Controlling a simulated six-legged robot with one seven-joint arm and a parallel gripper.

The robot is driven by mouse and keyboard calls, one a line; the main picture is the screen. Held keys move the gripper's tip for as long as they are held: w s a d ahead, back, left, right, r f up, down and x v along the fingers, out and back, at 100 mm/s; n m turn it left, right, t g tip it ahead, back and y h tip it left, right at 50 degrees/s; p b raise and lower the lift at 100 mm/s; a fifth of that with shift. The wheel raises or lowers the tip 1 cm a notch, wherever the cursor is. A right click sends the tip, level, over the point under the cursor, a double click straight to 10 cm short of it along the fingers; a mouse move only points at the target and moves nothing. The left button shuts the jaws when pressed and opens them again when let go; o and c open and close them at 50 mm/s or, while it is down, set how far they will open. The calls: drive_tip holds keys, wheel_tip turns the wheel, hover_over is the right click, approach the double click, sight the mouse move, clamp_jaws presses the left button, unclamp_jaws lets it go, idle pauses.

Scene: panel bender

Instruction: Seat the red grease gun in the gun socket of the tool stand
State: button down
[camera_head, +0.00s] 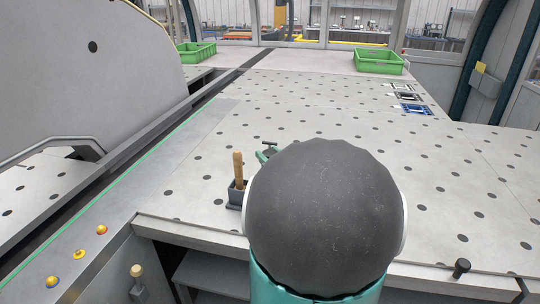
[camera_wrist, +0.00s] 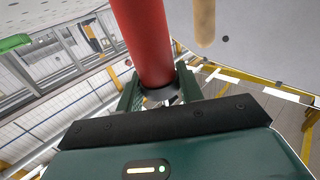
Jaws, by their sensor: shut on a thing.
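The red grease gun (camera_wrist: 146,42) shows in the wrist view as a thick red cylinder running up out of the top edge. My gripper (camera_wrist: 158,92) is shut on it near its lower end, with a green finger on each side. In the head view the gun's red body is hidden behind my own dark, round arm part. The tool stand (camera_head: 235,196) is a small dark block on the perforated table, just left of my arm. A wooden handle (camera_head: 238,168) stands upright in it. The gun socket cannot be made out.
A wooden handle (camera_wrist: 205,20) is close right of the gun in the wrist view. Green bins (camera_head: 379,63) (camera_head: 196,52) stand at the back. Small patterned plates (camera_head: 408,97) lie at the table's far right. A large grey machine panel (camera_head: 75,70) rises at left.

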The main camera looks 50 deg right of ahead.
drive_tip(key=c, duration=0.8)
unclamp_jaws()
drive_tip(key=shift+c, duration=0.2)
drive_tip(key=v, duration=1.3)
drive_tip(key=shift+s+a, duration=0.2)
drive_tip(key=shift+s, duration=0.15)
